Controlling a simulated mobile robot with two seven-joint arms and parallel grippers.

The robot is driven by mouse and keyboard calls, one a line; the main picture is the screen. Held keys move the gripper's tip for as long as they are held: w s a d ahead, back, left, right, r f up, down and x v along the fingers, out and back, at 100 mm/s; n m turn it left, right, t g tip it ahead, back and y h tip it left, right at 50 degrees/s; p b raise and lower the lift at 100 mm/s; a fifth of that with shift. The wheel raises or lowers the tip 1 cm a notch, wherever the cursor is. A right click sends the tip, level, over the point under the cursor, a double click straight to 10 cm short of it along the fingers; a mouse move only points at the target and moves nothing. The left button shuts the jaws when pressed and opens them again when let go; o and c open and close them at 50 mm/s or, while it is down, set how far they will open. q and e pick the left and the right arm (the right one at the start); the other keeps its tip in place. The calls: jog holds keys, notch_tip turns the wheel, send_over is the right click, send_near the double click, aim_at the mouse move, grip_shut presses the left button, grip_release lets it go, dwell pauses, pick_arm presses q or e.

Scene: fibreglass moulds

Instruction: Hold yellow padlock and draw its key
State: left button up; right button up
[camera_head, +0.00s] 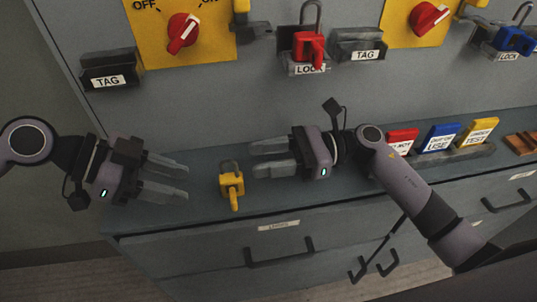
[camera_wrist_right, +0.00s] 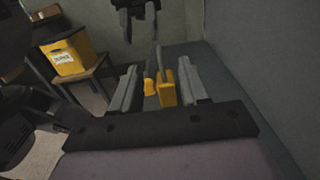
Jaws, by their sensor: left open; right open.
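The yellow padlock (camera_head: 232,183) stands on the grey ledge with its grey shackle up. Its yellow key (camera_head: 234,203) sticks out of the side facing the ledge's front edge. My left gripper (camera_head: 187,180) is open and empty to the left of the padlock, apart from it. My right gripper (camera_head: 252,160) is open just to the right of the padlock. In the right wrist view the padlock (camera_wrist_right: 167,92) and the key (camera_wrist_right: 149,86) show between and beyond the fingers of my right gripper (camera_wrist_right: 158,80). I cannot tell whether a finger touches the padlock.
A red padlock (camera_head: 308,45) and a blue padlock (camera_head: 514,40) hang on the panel above. Red, blue and yellow tags (camera_head: 440,137) stand in a rack at the right of the ledge. Drawers with handles (camera_head: 280,256) lie below. A yellow box (camera_wrist_right: 72,57) is on a stool.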

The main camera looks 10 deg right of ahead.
aim_at(228, 164)
jog(key=shift+a, duration=3.45)
grip_shut()
